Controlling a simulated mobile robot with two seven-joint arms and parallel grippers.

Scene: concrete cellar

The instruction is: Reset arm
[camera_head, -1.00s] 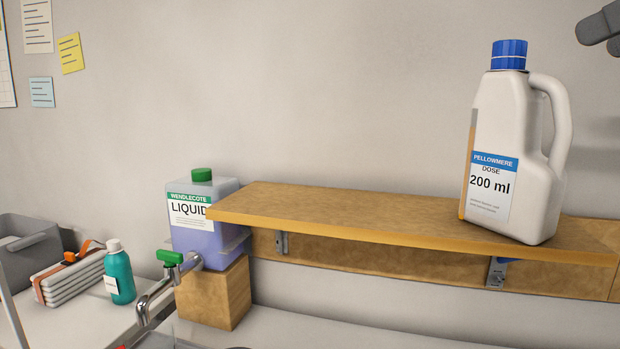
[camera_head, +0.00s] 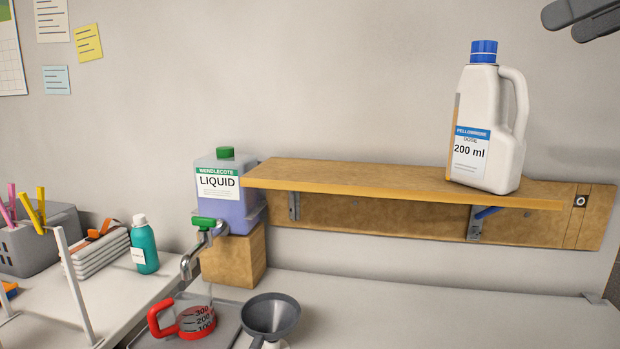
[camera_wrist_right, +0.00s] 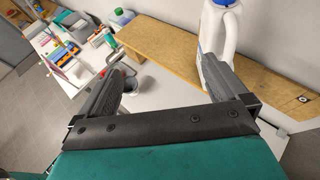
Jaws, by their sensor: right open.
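My right gripper (camera_head: 568,22) shows at the top right of the head view, above and to the right of the white jug (camera_head: 489,130), apart from it. In the right wrist view its two fingers (camera_wrist_right: 166,72) are spread wide with nothing between them. The jug has a blue cap, a handle and a "200 ml" label, and stands upright on the wooden shelf (camera_head: 350,180). In the right wrist view the jug (camera_wrist_right: 213,35) appears behind the right-hand finger, partly hidden by it. My left gripper is not in view.
A purple liquid tank (camera_head: 230,207) with a tap stands on a wooden block (camera_head: 235,258). Below are a red-handled measuring jug (camera_head: 192,322) and a grey funnel (camera_head: 270,316). A teal bottle (camera_head: 144,247) and grey basket (camera_head: 25,248) stand left. The counter under the shelf is clear.

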